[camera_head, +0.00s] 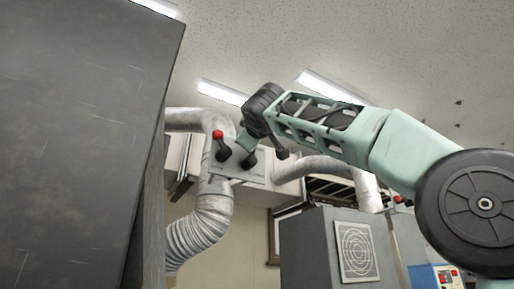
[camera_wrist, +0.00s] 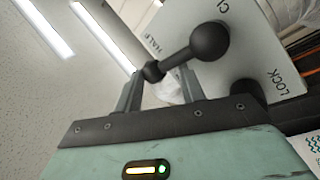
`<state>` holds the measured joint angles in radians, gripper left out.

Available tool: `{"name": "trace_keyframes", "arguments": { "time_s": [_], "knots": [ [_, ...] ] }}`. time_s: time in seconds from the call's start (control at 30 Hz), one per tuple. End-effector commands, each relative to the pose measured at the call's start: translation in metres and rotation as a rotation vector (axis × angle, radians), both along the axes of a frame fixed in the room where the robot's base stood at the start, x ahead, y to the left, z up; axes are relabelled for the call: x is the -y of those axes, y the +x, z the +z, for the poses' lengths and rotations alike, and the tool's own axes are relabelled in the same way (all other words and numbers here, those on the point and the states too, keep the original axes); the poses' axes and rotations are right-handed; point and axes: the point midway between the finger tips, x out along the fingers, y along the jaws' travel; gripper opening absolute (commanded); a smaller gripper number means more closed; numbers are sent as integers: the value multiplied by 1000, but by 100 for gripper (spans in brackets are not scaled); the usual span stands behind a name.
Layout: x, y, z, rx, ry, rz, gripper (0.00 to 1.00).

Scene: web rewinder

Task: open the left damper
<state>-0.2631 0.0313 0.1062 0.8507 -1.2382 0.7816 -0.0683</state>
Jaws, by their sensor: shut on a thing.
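The left damper has a pale plate (camera_head: 228,167) on a silver duct at the left of the head view. One lever on it has a red knob (camera_head: 217,134); a second, black lever (camera_head: 249,161) stands to its right. My gripper (camera_head: 246,143) is at this black lever. In the wrist view the fingers (camera_wrist: 160,80) are shut on the outer end of the black lever (camera_wrist: 180,56). Its round black hub (camera_wrist: 210,41) is against the plate (camera_wrist: 255,55), which carries HALF, LOCK and a partly cut-off label beginning with C.
A large dark cabinet (camera_head: 80,130) fills the left side. A grey cabinet (camera_head: 310,250) with a round grille stands lower right. A second silver duct (camera_head: 320,166) runs behind my arm, with another red knob (camera_head: 398,199) beside it. Open air lies below my arm.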

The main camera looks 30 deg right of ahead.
Motion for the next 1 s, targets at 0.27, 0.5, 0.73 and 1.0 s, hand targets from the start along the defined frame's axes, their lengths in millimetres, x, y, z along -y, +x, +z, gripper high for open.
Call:
{"name": "trace_keyframes", "arguments": {
  "time_s": [0.27,0.5,0.73,1.0],
  "knots": [
    [-6,4,-9,-17,-132,-10,0],
    [-8,4,-8,-18,-176,-11,0],
    [-8,4,-8,-18,-182,-11,0],
    [-8,4,-7,-16,-182,-10,61]
  ]
}}
